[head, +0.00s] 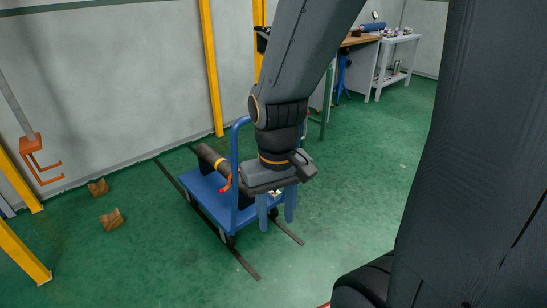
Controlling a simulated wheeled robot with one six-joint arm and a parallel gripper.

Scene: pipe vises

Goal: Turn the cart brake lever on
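A blue cart (205,192) stands on the green floor in the middle of the head view, with an upright blue handle bar (234,160). A small orange-red part (227,183) shows by the handle bar and may be the brake lever; it is too small to tell its setting. My gripper (276,219) points down over the near right end of the cart. Its two blue fingers are apart, with nothing seen held between them. My gripper and wrist hide part of the cart. I cannot tell whether the fingers touch it.
A dark pipe with a yellow band (219,163) lies on the cart. Dark floor strips (242,262) run beside it. Wooden blocks (112,219) and an orange hook (36,160) are at left. A workbench (360,40) stands at the back. Floor to the right is clear.

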